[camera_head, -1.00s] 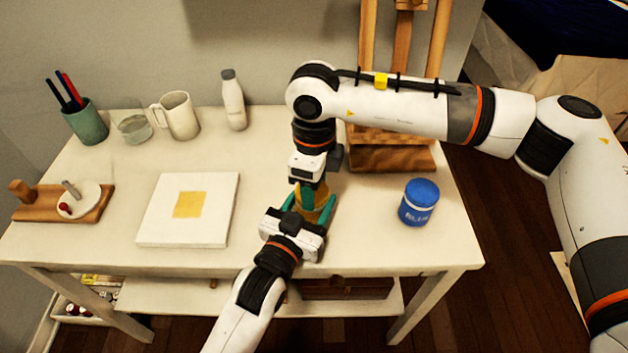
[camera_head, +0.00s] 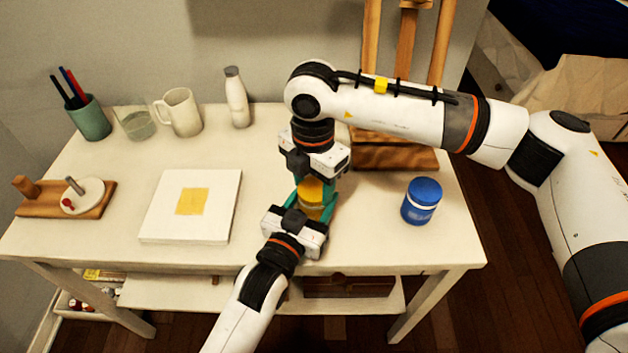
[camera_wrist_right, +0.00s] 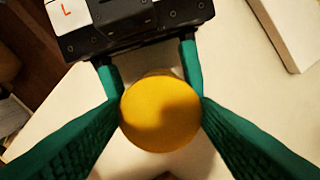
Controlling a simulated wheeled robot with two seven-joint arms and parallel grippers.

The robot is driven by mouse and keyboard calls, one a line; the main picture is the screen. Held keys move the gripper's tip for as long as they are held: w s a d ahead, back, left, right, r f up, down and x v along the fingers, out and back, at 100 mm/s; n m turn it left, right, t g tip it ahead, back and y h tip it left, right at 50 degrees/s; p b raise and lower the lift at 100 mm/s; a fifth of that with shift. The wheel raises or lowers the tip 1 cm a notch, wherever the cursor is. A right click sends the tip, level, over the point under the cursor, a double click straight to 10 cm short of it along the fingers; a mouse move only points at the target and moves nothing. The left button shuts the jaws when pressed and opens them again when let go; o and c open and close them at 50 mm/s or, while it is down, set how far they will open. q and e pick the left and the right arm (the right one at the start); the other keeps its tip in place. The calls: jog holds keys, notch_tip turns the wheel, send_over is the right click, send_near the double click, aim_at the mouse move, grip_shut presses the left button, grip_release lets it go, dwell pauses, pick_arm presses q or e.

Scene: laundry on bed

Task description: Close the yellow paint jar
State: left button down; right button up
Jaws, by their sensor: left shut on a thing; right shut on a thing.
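The yellow paint jar (camera_head: 311,196) stands upright near the front of the table. My left gripper (camera_head: 312,207) reaches in from the front and is shut around the jar's body. My right gripper (camera_head: 312,182) points straight down from above, shut on the jar's yellow lid. In the right wrist view the round lid (camera_wrist_right: 160,114) sits between my right gripper's green fingertips (camera_wrist_right: 161,103), with my left gripper's fingers around the jar behind it. The lid lies over the jar top; I cannot tell how tightly it is seated.
A blue paint jar (camera_head: 421,201) stands to the right. A white canvas with a yellow square (camera_head: 225,220) lies to the left. A wooden easel (camera_head: 398,155), white bottle (camera_head: 236,100), mug (camera_head: 181,112), glass (camera_head: 138,125), pen cup (camera_head: 90,120) and wooden board (camera_head: 95,207) stand around.

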pick_arm(q)
jog(key=shift+f, duration=0.1)
pick_arm(e)
jog(key=o, duration=1)
jog(key=shift+c, duration=0.2)
jog(key=shift+r, duration=2.3)
jog(key=shift+n, duration=0.3)
jog(key=shift+c, duration=0.4)
